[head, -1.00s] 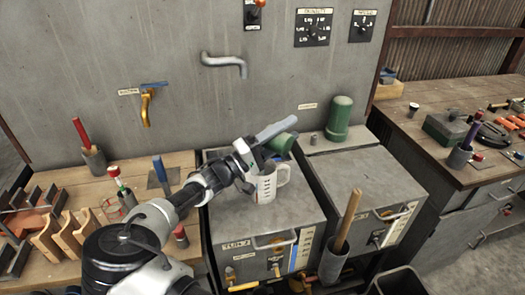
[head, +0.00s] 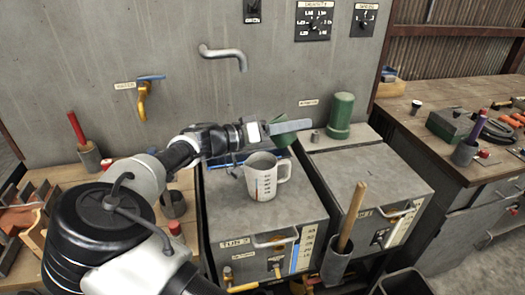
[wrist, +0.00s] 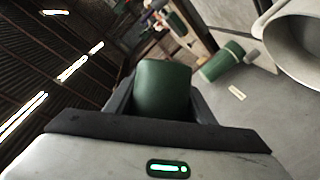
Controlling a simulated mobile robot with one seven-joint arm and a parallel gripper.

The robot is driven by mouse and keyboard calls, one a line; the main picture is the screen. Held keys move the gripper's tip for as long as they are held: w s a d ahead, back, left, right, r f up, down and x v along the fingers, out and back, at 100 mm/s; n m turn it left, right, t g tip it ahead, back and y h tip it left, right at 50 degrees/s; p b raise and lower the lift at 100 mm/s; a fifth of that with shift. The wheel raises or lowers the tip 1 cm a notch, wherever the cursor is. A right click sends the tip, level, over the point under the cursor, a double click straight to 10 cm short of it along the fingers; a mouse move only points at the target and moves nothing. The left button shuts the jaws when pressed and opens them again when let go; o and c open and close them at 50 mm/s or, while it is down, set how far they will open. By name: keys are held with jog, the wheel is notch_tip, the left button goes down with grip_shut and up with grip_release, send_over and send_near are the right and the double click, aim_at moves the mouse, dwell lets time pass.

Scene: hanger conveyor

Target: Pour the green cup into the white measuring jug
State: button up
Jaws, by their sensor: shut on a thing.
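The white measuring jug (head: 264,185) stands upright on the grey box on the left, its handle to the right. The green cup (head: 281,139) is in my gripper (head: 288,126), behind and above the jug's right rim in the head view. The cup looks tilted and is partly hidden by a grey finger. In the wrist view the cup (wrist: 162,90) sits between the fingers, and the pale round jug (wrist: 298,48) is partly visible at the top right, apart from the cup. The contents of both are not visible.
A green bottle-like cylinder (head: 341,116) stands behind the right-hand grey box (head: 370,180). A wooden handle (head: 353,215) sticks up from a grey holder in front. A bent pipe (head: 224,56) juts from the wall above. The right box's top is clear.

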jog(key=shift+m+y, duration=0.4)
jog(key=shift+f, duration=0.15)
jog(key=m+y+b, duration=0.1)
jog(key=f+m+b, duration=0.1)
jog(key=b, duration=0.1)
jog(key=m+y+b, duration=0.1)
jog(key=b, duration=0.1)
jog(key=shift+w+a+f+m+y, duration=0.25)
jog(key=shift+a+f+m+y, duration=0.05)
jog(key=shift+a+f, duration=0.1)
jog(key=b, duration=0.1)
jog(key=f+m+y+b, duration=0.1)
jog(key=b, duration=0.1)
jog(key=shift+w+a, duration=0.2)
jog(key=shift+a, duration=0.05)
